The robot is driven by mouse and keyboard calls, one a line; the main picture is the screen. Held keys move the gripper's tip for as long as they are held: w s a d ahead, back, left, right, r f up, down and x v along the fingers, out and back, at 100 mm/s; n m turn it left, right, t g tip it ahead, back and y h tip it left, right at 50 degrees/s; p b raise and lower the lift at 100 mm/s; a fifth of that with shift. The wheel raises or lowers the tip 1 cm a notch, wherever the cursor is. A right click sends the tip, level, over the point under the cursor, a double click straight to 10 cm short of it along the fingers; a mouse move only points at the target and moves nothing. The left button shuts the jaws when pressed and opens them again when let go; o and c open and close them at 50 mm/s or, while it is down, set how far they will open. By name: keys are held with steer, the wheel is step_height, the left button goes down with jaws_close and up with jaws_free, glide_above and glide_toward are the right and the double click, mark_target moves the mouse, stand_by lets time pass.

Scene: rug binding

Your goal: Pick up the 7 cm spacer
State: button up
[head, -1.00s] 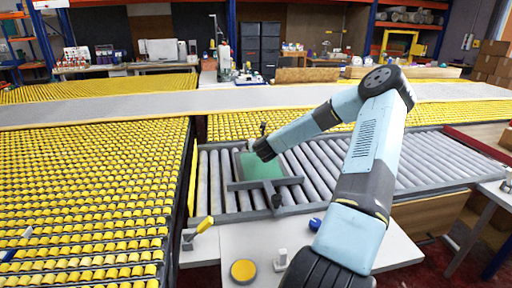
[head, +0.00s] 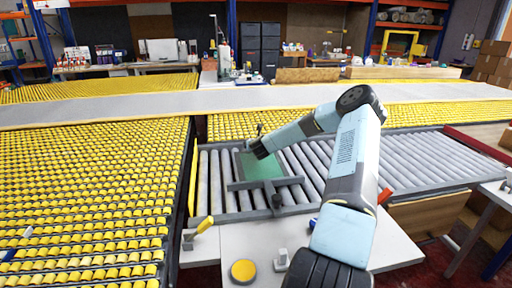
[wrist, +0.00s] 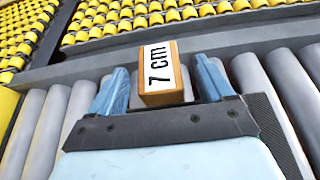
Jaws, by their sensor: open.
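The 7 cm spacer (wrist: 163,75) is an orange-brown block with a white label reading "7 cm" in the wrist view. It lies between the two light-blue fingers of my gripper (wrist: 161,86), with a visible gap on each side. The fingers are open, and the spacer's near end reaches close to the dark palm plate. In the head view my gripper (head: 257,143) is over the grey roller conveyor, at the far edge of a green plate (head: 262,166). I cannot make out the spacer in the head view.
A grey crossbar fixture (head: 272,184) lies by the green plate on the rollers (head: 215,170). A white table (head: 240,245) in front holds a yellow disc (head: 243,271) and a small grey-white part (head: 281,260). Yellow roller beds (head: 80,200) fill the left.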

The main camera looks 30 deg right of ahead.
steer(key=shift+x, duration=1.25)
steer(key=shift+c, duration=0.2)
steer(key=c, duration=1.1)
